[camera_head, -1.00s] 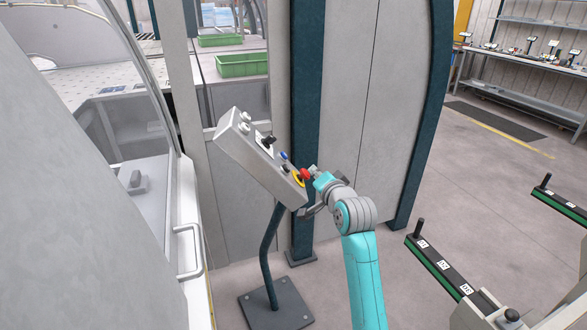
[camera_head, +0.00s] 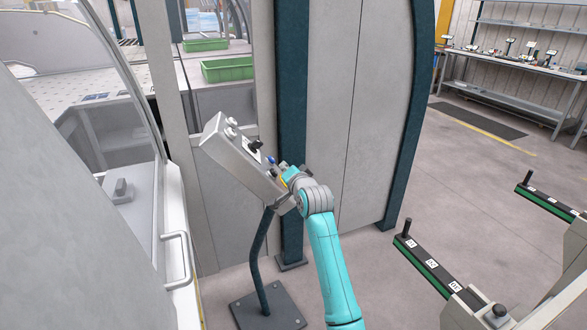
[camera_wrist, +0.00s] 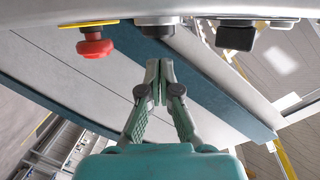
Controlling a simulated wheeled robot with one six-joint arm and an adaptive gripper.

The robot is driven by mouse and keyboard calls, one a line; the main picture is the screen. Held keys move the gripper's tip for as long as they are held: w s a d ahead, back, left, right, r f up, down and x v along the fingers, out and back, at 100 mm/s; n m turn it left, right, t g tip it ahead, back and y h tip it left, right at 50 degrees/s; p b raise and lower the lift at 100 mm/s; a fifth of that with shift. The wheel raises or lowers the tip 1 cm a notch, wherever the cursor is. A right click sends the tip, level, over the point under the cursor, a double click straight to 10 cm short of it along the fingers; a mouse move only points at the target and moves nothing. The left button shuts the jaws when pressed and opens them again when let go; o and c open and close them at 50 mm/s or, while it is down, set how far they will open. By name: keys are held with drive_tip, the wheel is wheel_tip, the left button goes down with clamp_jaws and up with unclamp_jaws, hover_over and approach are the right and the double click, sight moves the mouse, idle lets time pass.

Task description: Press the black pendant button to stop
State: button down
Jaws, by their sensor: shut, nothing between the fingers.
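The tilted pendant box (camera_head: 238,160) stands on a dark post. In the wrist view its panel edge (camera_wrist: 40,17) crosses the top. A round black button (camera_wrist: 157,29) in a grey collar sits just beyond my fingertips; a red mushroom button (camera_wrist: 94,44) on a yellow plate is to its left. A square-looking black control (camera_wrist: 236,37) is to its right. My gripper (camera_wrist: 159,66) is shut and empty, its tips close below the round black button, with a small gap apparent. In the head view a blue button (camera_head: 270,159) shows; my arm hides the red one.
The post's base plate (camera_head: 268,308) is on the floor. A teal machine column (camera_head: 292,90) stands behind the pendant. A door handle (camera_head: 178,262) is at the left. Rails with numbered labels (camera_head: 430,263) are at the lower right, with open floor between.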

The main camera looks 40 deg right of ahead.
drive_tip(key=shift+w+a+f, duration=0.35)
drive_tip(key=shift+a+f, duration=0.25)
